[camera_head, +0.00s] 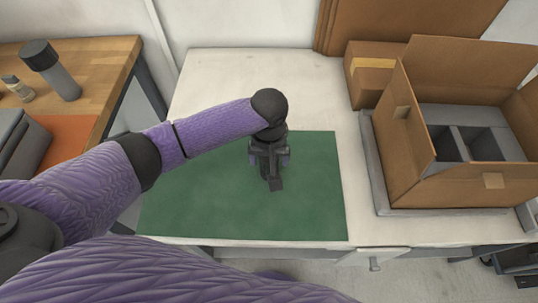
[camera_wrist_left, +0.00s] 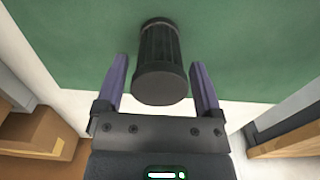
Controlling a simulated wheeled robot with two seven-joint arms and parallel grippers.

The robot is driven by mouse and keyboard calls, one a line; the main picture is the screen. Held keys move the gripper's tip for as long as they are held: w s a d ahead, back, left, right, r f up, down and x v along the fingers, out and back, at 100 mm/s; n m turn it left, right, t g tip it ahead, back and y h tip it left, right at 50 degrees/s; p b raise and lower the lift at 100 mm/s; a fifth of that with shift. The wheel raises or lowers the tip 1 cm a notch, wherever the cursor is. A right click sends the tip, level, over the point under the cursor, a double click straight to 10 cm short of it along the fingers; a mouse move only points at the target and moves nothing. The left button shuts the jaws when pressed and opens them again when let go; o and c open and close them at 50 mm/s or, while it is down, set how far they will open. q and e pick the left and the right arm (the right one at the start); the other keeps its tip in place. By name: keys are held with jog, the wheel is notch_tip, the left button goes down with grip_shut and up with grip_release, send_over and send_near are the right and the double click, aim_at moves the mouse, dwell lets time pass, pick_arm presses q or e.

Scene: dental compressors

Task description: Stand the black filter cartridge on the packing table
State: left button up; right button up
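The black filter cartridge (camera_wrist_left: 160,60) is a dark ribbed cylinder with a smooth end, seen in the left wrist view over the green mat. Its smooth end faces the camera. My left gripper (camera_wrist_left: 159,64) has its two purple fingers on either side of it, with a narrow gap showing at each side. In the head view my left gripper (camera_head: 269,163) points down over the mat, and I cannot make out the cartridge clearly there. The packing table (camera_head: 240,65) has a pale top. My right gripper is not in view.
The green mat (camera_head: 200,200) is clear around the gripper. An open cardboard box (camera_head: 445,190) with grey dividers stands on the right, beside a smaller closed box (camera_head: 372,85).

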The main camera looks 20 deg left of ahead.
pick_arm(q)
jog(key=shift+o, duration=0.5)
notch_tip(320, 180, up, 12)
jog(key=p, duration=0.5)
jog(key=shift+r, duration=0.1)
